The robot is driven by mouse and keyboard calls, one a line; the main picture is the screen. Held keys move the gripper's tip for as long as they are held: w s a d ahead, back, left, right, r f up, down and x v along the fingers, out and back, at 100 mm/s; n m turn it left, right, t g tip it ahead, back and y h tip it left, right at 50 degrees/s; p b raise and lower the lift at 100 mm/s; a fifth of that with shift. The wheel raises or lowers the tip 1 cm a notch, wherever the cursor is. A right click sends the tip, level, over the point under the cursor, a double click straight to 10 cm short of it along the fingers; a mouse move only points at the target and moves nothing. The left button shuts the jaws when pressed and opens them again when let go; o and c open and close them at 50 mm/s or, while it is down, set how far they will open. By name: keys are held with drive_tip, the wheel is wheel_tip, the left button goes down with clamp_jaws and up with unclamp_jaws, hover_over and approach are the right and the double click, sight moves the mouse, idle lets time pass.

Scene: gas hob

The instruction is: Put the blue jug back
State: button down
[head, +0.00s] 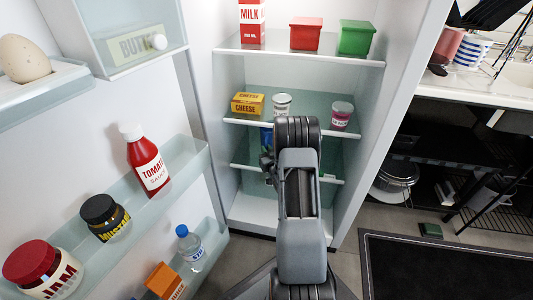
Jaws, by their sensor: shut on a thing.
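The blue jug (265,138) shows only as a small blue patch just left of my arm, in front of the fridge's lower shelves. My arm hides most of it. My gripper (268,166) shows only in part, as dark pieces at the left of my wrist just below the blue patch. It is shut on the blue jug, inside or at the mouth of the open fridge. The fingertips are hidden, and I cannot tell whether the jug touches a shelf (325,181).
The top shelf holds a milk carton (252,22), a red tub (305,35) and a green tub (356,37). The middle shelf holds cheese (248,103) and two jars (282,104) (342,115). The open door at left carries ketchup (147,162), mustard (104,218), jam (42,269) and a bottle (189,247).

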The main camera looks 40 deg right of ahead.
drive_tip(key=c, duration=1.1)
unclamp_jaws()
drive_tip(key=shift+c, duration=0.2)
